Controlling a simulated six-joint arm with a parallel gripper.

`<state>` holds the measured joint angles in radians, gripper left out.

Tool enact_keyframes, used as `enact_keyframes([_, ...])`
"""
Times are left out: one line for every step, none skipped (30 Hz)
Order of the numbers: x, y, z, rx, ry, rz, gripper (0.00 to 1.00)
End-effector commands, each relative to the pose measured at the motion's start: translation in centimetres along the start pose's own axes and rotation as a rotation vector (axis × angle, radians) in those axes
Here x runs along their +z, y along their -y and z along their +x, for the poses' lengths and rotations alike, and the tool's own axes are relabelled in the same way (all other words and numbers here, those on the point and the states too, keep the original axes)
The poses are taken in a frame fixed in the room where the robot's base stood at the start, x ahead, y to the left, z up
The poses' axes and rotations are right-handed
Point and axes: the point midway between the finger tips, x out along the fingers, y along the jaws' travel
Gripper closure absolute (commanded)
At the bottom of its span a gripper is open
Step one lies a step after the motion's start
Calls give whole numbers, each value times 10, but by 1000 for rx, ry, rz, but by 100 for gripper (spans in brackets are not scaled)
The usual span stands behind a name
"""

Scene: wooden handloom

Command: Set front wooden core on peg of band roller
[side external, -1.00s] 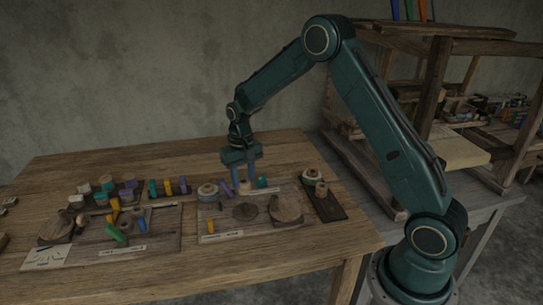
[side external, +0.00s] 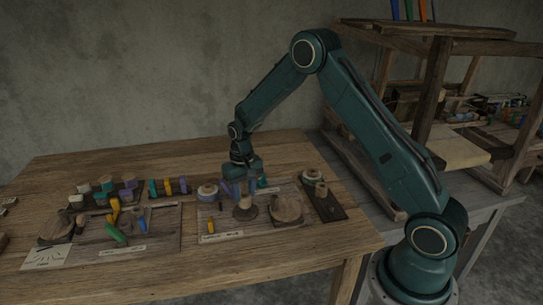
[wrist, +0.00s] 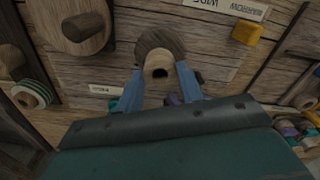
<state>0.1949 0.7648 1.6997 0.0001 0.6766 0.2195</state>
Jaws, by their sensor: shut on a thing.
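My gripper (side external: 243,191) has its blue fingers shut on a light wooden core (side external: 245,203). In the wrist view the core (wrist: 157,71) sits between the two fingers and shows a dark hole at its end. A dark round disc (side external: 249,214) lies on the board right under the core; in the wrist view the disc (wrist: 160,42) shows just beyond it. The core hides the disc's middle, so I cannot tell whether a peg is inside the core or whether the two touch. A larger wooden roller piece (side external: 287,209) with a small peg lies to the right.
A dark tray (side external: 322,197) with a spool and wooden core stands right of the board. A yellow peg (side external: 211,226) lies at the board's front left.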

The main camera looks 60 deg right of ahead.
Motion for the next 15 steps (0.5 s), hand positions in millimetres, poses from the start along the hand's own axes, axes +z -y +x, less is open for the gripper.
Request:
enact_keyframes([0, 0, 2, 0, 1, 0, 78])
enact_keyframes([0, 0, 4, 0, 1, 0, 78])
enact_keyframes([0, 0, 5, 0, 1, 0, 78])
enact_keyframes([0, 0, 5, 0, 1, 0, 78])
enact_keyframes([0, 0, 6, 0, 1, 0, 78])
enact_keyframes([0, 0, 7, 0, 0, 0, 78])
enact_keyframes([0, 0, 7, 0, 0, 0, 78])
enact_keyframes([0, 0, 7, 0, 0, 0, 78])
enact_keyframes([0, 0, 7, 0, 0, 0, 78])
enact_keyframes([0, 0, 7, 0, 0, 0, 78])
enact_keyframes([0, 0, 7, 0, 0, 0, 78])
enact_keyframes([0, 0, 7, 0, 0, 0, 78])
enact_keyframes([0, 0, 7, 0, 0, 0, 78])
enact_keyframes([0, 0, 7, 0, 0, 0, 78])
enact_keyframes([0, 0, 7, 0, 0, 0, 78])
